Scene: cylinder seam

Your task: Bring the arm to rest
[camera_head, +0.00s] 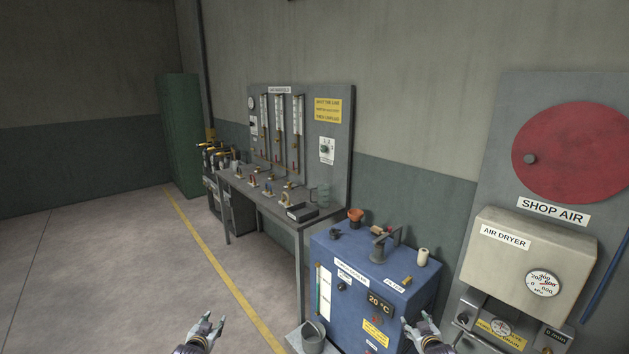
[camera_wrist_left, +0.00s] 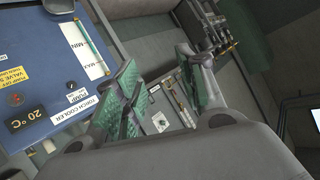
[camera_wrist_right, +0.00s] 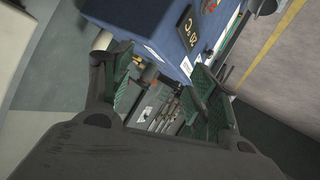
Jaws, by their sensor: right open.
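My left gripper (camera_head: 208,323) is low in the head view, over the floor and left of the blue torch cooler. In the left wrist view its two green-padded fingers (camera_wrist_left: 163,88) stand apart with nothing between them. My right gripper (camera_head: 422,322) is low in the head view, in front of the cooler's right side. In the right wrist view its fingers (camera_wrist_right: 163,85) are also apart and empty. Neither gripper visibly touches anything. Most of both arms is out of the head view.
The blue torch cooler (camera_head: 330,258), with small items on top, stands against the wall. A grey bucket (camera_head: 312,338) is at its foot. The air dryer (camera_head: 530,262) is to the right. A workbench (camera_head: 262,205) stands behind left. The floor at left is clear.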

